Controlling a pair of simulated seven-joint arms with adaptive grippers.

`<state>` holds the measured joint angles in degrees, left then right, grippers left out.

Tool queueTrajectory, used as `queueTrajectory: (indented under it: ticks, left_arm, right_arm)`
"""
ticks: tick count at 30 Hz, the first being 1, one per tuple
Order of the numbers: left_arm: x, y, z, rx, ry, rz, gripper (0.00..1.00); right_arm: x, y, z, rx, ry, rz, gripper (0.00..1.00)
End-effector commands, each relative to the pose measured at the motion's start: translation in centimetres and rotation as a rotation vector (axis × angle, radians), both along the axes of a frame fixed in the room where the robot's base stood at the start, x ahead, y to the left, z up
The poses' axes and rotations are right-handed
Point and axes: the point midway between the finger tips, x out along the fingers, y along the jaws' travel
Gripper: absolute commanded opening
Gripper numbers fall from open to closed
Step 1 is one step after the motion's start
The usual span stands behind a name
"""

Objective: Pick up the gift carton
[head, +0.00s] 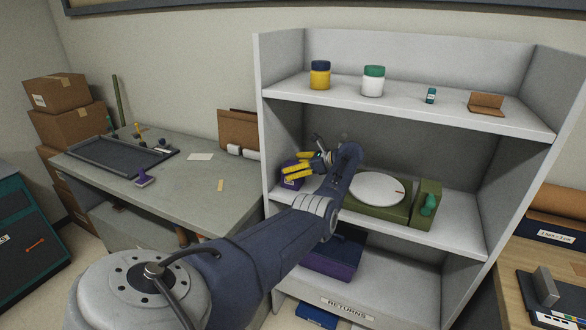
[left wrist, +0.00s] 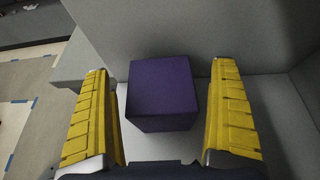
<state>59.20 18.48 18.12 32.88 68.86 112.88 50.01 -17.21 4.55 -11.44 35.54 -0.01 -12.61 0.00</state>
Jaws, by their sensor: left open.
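The gift carton looks to be the small purple box (head: 291,180) at the left end of the middle shelf. In the left wrist view the purple box (left wrist: 162,92) stands between the two yellow fingers, with a gap on each side. My left gripper (head: 298,170) is at the box, reaching into the middle shelf; in the left wrist view the gripper (left wrist: 160,110) is open and empty. The fingers hide part of the box in the head view. My right gripper is not in view.
On the middle shelf (head: 455,240), a white round plate (head: 376,188) and a green block (head: 426,204) stand right of my arm. Jars stand on the upper shelf (head: 440,115). The shelf's left wall (head: 265,120) is close to the box.

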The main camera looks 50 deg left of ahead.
Motion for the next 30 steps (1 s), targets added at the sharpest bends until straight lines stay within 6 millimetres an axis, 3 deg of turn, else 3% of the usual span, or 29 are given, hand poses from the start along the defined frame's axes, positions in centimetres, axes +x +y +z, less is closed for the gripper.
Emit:
queueTrajectory:
  ticks: [9, 25, 30]
  left_arm:
    - [-0.07, 0.16, -0.10, 0.000, -0.001, 0.000, 0.92]
    - [-0.05, 0.15, -0.07, 0.000, -0.002, -0.001, 0.30]
    - [-0.04, 0.15, -0.01, 0.001, -0.002, 0.000, 0.29]
  right_arm:
    - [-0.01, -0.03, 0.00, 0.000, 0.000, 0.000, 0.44]
    - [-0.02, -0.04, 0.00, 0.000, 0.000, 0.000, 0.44]
    - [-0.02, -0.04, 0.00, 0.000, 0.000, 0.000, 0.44]
